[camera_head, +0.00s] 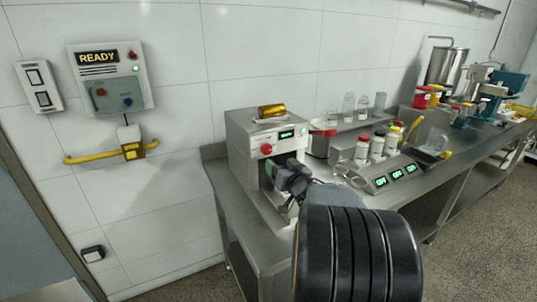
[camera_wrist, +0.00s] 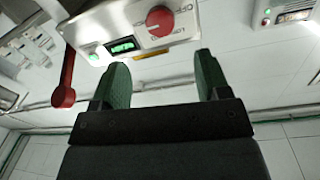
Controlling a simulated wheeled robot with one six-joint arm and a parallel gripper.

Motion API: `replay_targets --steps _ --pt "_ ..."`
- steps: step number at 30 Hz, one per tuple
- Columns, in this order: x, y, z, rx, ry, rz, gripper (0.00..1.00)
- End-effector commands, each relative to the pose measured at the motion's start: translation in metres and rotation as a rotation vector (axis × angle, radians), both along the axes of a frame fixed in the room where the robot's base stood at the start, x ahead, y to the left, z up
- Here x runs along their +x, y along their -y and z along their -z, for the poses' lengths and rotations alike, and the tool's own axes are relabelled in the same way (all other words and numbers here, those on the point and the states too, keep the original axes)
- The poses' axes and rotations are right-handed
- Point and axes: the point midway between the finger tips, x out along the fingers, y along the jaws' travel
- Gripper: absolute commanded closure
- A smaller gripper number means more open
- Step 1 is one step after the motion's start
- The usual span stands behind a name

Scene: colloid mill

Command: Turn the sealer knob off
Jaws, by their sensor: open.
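The sealer (camera_head: 243,148) is a grey metal box on the left end of the steel bench, with a red knob (camera_head: 266,149) and a green display (camera_head: 287,134) on its front. In the wrist view the red knob (camera_wrist: 160,20) sits on a silver plate with a pale pointer line and small markings. The lit green display (camera_wrist: 123,45) is beside it. My gripper (camera_wrist: 157,75) is open and empty, its two green-padded fingers apart, below the knob in the picture and not touching it. In the head view my gripper (camera_head: 287,178) is just in front of the sealer, partly hidden by my arm.
A red lever (camera_wrist: 64,92) hangs beside the sealer's front. Jars and bottles (camera_head: 362,150) and a console with green displays (camera_head: 397,173) stand to the right on the bench. A wall panel reading READY (camera_head: 110,78) and a yellow handle (camera_head: 90,158) are at left.

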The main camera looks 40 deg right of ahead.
Motion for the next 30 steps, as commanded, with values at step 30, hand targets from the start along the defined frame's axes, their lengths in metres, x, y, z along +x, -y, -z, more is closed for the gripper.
replay_targets --steps 30 --pt "0.092 0.018 0.0 -0.001 -0.001 0.002 0.31"
